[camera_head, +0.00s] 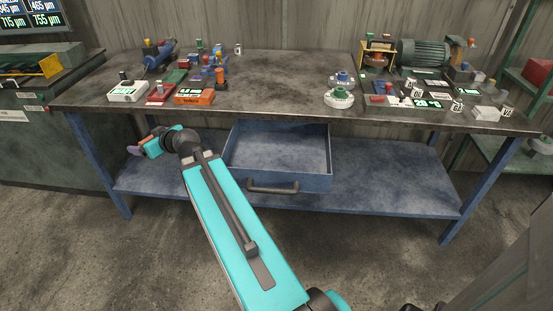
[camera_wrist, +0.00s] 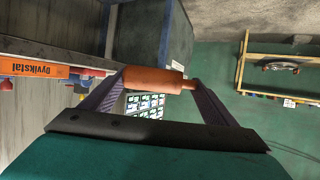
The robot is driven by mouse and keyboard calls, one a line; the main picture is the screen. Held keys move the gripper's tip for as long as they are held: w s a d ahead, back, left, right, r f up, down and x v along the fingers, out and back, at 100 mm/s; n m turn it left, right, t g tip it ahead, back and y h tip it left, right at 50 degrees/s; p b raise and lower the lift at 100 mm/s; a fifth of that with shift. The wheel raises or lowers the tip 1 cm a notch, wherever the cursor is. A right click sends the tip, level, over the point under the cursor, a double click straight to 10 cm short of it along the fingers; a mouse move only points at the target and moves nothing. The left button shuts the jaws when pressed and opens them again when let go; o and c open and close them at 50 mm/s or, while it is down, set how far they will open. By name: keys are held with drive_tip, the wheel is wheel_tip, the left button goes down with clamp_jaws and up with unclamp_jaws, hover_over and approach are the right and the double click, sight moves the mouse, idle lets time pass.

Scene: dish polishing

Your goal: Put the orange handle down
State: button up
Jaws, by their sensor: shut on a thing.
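The orange handle (camera_wrist: 153,80) is a smooth, rounded piece with a narrower end at the right in the wrist view. My gripper (camera_wrist: 157,88) is shut on it, one finger at each end. The handle is held in the air, clear of any surface. In the head view my gripper (camera_head: 136,150) is in front of the bench's left part, lower than its top. The handle cannot be made out clearly there.
The bench (camera_head: 285,75) has a bare middle top; parts crowd its left and right. An orange box (camera_head: 194,97) sits near the front edge, and it also shows in the wrist view (camera_wrist: 35,68). An open, empty blue drawer (camera_head: 280,155) juts out below. A green cabinet (camera_head: 50,140) stands left.

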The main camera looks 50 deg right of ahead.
drive_tip(key=s+d+f+n+y, duration=0.1)
drive_tip(key=s+d+f, duration=0.3)
drive_tip(key=d, duration=0.5)
drive_tip(key=n+g+y+b, duration=0.1)
drive_tip(key=n+y, duration=0.2)
drive_tip(key=y, duration=0.1)
hover_over(256, 167)
wheel_tip(256, 167, down, 2)
drive_tip(key=shift+d+f, duration=0.1)
drive_tip(key=shift+f, duration=0.1)
drive_tip(key=shift+f, duration=3.05)
drive_tip(key=shift+f+p, duration=0.35)
drive_tip(key=shift+f, duration=1.5)
drive_tip(key=shift+f, duration=0.2)
